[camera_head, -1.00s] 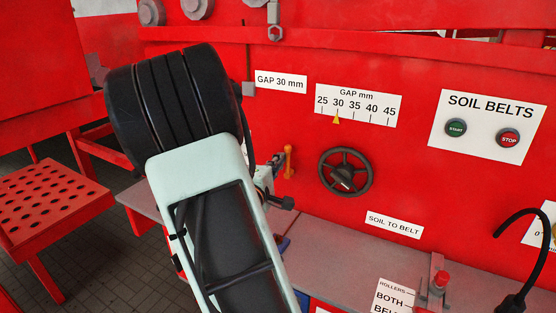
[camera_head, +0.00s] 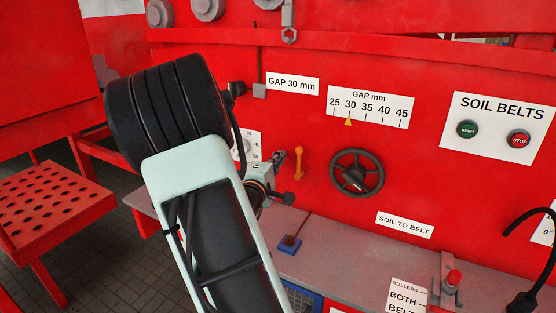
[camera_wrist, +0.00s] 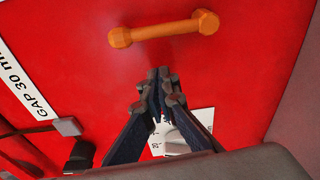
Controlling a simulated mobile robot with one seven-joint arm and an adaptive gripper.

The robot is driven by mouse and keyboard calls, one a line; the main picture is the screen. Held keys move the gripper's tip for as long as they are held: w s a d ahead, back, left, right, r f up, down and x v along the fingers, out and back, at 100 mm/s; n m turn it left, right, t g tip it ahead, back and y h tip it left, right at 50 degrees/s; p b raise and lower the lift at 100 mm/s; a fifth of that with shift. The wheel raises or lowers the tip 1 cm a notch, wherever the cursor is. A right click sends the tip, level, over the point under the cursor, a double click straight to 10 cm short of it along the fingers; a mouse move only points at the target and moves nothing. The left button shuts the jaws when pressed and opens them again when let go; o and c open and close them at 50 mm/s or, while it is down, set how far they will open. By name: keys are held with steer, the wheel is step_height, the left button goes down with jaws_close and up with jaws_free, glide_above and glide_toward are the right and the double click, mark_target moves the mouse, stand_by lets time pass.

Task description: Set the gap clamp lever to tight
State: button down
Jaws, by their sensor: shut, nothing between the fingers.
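The orange lever (camera_head: 299,163), the only lever of this kind in view, is on the red panel left of the handwheel. It stands upright in the head view, and no readable tight mark shows beside it. In the wrist view the lever (camera_wrist: 163,30) lies nearly level across the top, a knob at each end. My gripper (camera_head: 280,158) is just left of the lever, apart from it as far as I can tell. My arm hides part of the panel.
A black handwheel (camera_head: 357,174) is right of the lever, below the gap scale (camera_head: 370,107). A white dial plate (camera_wrist: 185,132) is partly hidden behind my fingers. A grey ledge (camera_head: 335,240) with a blue-based part (camera_head: 290,243) runs below.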

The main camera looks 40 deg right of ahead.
steer(key=v, duration=1)
